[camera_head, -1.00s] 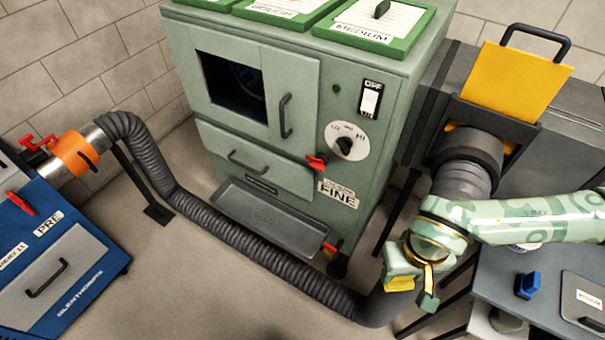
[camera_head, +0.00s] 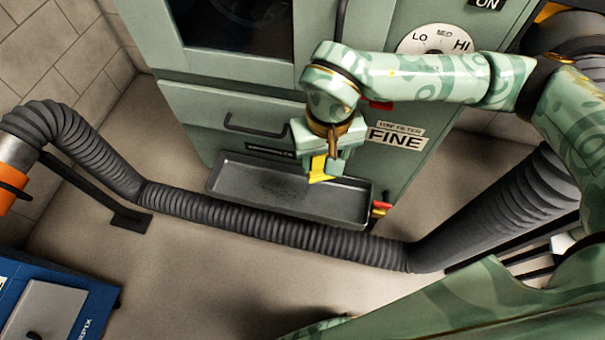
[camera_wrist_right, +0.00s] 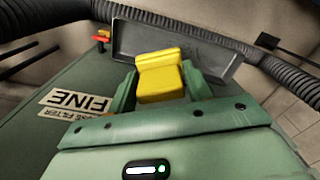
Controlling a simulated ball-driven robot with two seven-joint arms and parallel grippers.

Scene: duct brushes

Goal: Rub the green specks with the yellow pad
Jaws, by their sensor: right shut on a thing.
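The yellow pad (camera_head: 319,168) is held between the fingers of my right gripper (camera_head: 327,163), over the right part of the grey metal tray (camera_head: 225,195). The pad also shows in the right wrist view (camera_wrist_right: 160,75), sticking out between both fingers. I cannot tell whether the pad touches the tray floor. Fine dark specks (camera_head: 283,188) lie on the tray floor left of the pad; their green colour is not clear. My left gripper is not in view.
The green cabinet (camera_head: 200,105) rises behind the tray, with a drawer handle (camera_head: 250,126) above it. A ribbed grey hose (camera_head: 250,222) runs along the tray's front. A red and yellow part (camera_head: 380,208) sits at the tray's right end.

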